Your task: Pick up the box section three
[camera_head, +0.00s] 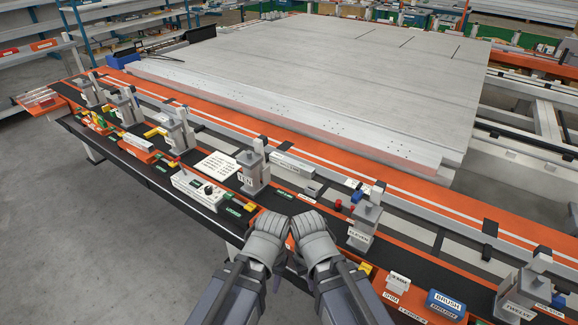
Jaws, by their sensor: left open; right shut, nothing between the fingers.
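No part that I can read as box section three shows. A grey metal box-shaped length (294,165) lies on the jig behind the post marked TEN, and a shorter grey block (311,188) lies just in front of it. Another grey length (139,143) lies further left along the black ledge. My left gripper (270,226) and my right gripper (310,224) are close side by side at the bottom centre, over the ledge, apart from these pieces. The left is open with nothing seen in it; the right is shut and empty. They hide part of the ledge.
Grey posts stand along the orange jig, including TEN (253,170), ELEVEN (364,222) and TWELVE (520,293). A large grey panel (340,80) lies behind.

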